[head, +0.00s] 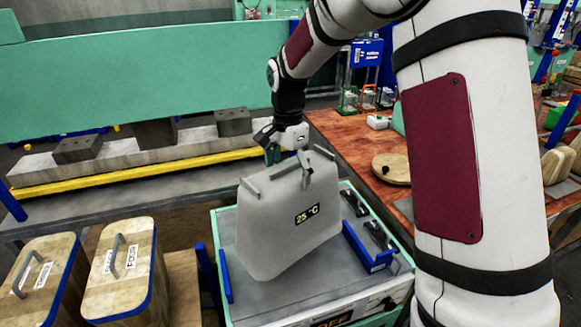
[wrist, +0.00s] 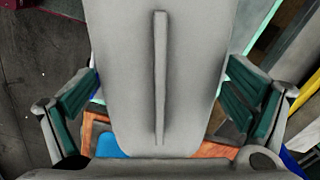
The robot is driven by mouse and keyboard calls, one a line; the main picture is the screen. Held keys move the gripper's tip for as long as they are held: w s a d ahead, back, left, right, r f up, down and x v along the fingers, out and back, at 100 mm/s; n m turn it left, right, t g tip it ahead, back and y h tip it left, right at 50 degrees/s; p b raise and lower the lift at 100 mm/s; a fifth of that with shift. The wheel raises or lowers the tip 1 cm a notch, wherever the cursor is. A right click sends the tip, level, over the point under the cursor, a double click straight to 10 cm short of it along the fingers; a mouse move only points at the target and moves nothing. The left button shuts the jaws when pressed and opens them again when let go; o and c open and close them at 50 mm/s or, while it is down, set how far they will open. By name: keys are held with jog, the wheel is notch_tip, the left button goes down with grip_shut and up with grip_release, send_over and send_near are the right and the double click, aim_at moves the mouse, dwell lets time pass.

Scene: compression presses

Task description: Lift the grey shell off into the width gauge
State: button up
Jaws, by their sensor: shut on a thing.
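The grey shell (head: 285,225) is a wide, tapered block with raised bars on top and a "25 °C" label on its front. It is tilted in the head view, over a grey plate in a teal-edged station (head: 335,297). My gripper (head: 288,165) is at the shell's top, shut on it. In the wrist view the shell (wrist: 190,60) fills the middle, with a long ridge, between my gripper's (wrist: 160,95) green-padded fingers. The shell hides much of the plate; I cannot tell whether its lower edge touches it. I cannot tell for certain which fixture is the width gauge.
Blue guides (head: 366,250) and dark clamps (head: 378,236) stand right of the shell. Two wooden blocks with handles (head: 124,275) stand at the lower left. A teal beam (head: 140,85) and dark blocks (head: 233,121) lie behind. A wooden bench (head: 345,140) is at right.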

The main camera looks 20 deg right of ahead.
jog(key=r+m, duration=0.1)
jog(key=m, duration=0.1)
jog(key=s+r+m, duration=0.1)
jog(key=shift+s+m, duration=0.25)
jog(key=shift+m, duration=0.15)
jog(key=shift+f, duration=1.7)
